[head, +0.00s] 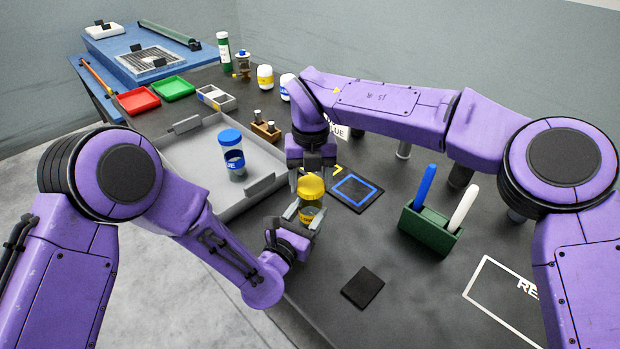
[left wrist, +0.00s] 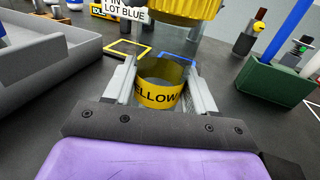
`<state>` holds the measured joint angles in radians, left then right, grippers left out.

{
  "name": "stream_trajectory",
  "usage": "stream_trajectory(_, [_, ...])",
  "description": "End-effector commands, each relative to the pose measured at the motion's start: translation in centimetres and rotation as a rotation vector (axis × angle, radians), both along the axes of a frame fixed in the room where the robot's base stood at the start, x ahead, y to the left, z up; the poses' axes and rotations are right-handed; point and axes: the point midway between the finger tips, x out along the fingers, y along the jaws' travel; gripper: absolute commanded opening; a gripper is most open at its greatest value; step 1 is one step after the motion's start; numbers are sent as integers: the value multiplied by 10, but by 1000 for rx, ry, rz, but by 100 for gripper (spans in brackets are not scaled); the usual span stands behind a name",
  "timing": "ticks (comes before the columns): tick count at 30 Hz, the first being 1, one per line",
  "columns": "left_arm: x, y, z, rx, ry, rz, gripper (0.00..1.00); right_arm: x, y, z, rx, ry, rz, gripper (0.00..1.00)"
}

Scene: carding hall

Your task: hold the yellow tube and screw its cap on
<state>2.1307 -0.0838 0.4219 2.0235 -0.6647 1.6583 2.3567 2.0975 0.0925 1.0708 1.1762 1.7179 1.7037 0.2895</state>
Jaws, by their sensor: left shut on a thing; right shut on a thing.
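The yellow tube (head: 308,214) is a clear jar with a yellow label, held upright in my left gripper (head: 304,218). The yellow cap (head: 311,187) is in my right gripper (head: 311,176), which points down from above. My right fingertips are partly hidden by the cap.
A grey tray (head: 190,195) at left holds a blue-capped tube (head: 231,152). A blue-outlined mat (head: 356,191) lies right of the grippers. A green holder (head: 430,232) with a blue and a white stick stands further right. A black pad (head: 362,288) lies in front; bare table surrounds it.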

Motion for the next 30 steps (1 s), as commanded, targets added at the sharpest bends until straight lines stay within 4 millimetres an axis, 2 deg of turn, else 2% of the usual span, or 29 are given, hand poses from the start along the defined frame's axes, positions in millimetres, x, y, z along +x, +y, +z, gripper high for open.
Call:
stream_trajectory(3, [0,0,-1,1,2,0,0,0,0,0,0,2,-361,36])
stream_trajectory(21, [0,0,-1,1,3,1,0,-2,-1,-1,-13,10,-2226,36])
stream_trajectory(25, [0,0,-1,1,3,1,0,-3,-1,-1,-15,10,-2518,36])
stream_trajectory(30, [0,1,-1,1,3,1,0,-3,0,-1,-16,11,-2688,36])
